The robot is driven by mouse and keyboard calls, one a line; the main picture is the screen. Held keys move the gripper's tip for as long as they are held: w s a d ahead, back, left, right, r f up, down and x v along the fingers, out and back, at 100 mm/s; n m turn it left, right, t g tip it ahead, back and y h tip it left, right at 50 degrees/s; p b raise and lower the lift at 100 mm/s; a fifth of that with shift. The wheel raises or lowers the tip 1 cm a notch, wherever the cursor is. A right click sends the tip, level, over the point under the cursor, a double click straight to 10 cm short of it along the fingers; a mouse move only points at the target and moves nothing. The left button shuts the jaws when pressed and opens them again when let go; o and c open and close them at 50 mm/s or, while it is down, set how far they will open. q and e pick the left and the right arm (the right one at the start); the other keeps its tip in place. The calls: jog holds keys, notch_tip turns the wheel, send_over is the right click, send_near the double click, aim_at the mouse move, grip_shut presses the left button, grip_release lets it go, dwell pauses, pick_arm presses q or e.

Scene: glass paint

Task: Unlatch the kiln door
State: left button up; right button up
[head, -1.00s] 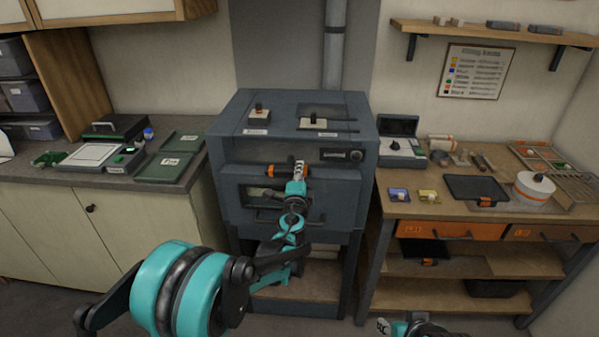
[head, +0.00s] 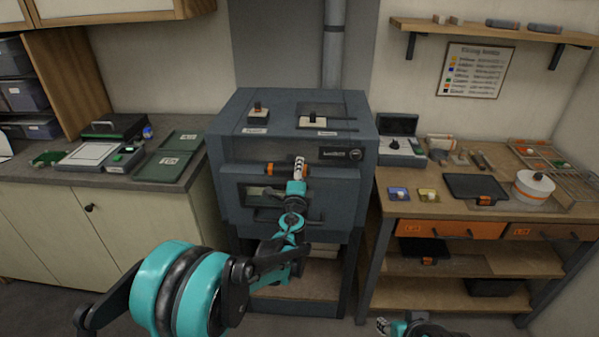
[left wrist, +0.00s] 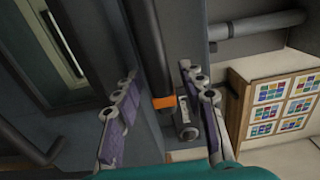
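The dark grey kiln (head: 225,150) stands in the middle of the head view, its front door (head: 235,215) flat against the body. A dark latch bar with orange parts (head: 271,170) lies across the upper door. My left gripper (head: 298,168) is in front of the latch and hides part of it. In the left wrist view, the dark bar with an orange band (left wrist: 162,102) runs between the spread fingers of my left gripper (left wrist: 165,105), with gaps visible on both sides. My right gripper (head: 384,326) is at the bottom edge, far from the kiln; its fingers are too small to read.
A workbench (head: 385,207) with trays, drawers and tools stands right of the kiln. A grey counter (head: 60,173) with green trays stands left. The lower door handle (head: 270,219) is partly behind my left arm. The floor before the bench is clear.

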aim_at(288, 167)
pick_arm(q)
jog(key=shift+r, duration=0.1)
